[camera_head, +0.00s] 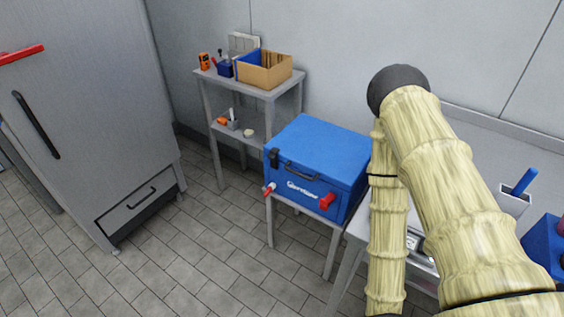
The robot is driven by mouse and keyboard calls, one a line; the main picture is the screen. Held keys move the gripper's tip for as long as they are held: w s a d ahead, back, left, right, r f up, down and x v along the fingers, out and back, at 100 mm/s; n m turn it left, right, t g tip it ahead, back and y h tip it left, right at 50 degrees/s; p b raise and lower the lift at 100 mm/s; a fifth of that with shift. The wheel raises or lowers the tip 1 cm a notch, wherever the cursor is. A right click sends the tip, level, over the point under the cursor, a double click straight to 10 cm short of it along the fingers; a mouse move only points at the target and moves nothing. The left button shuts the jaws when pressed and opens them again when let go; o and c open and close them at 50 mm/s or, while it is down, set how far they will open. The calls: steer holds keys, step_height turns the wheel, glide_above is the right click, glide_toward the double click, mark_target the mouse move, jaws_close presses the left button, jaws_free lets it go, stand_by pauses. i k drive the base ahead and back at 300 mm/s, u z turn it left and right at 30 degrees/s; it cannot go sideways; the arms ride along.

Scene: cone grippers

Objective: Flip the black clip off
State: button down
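A blue cooler-like box (318,152) with a lid stands on a small grey stand in the middle of the view. A small black clip (274,157) sits at the left end of its front, at the lid's edge. A black handle (300,172) is on the front to the right of the clip. The lid looks shut. My arm, with a pale bamboo-like surface, rises at the right and bends down past the box's right side. My gripper is not in view; the arm's lower end runs to the bottom edge.
A grey shelf (238,82) holding a cardboard box (265,69) stands behind left. A large grey cabinet (85,100) with a drawer is at the far left. Red fittings (327,201) project from the blue box's front. The tiled floor in front is clear.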

mark_target(273, 155)
steer(key=u, duration=2.05)
steer(key=k, duration=0.7)
steer(key=z, duration=1)
steer(key=i, duration=0.5)
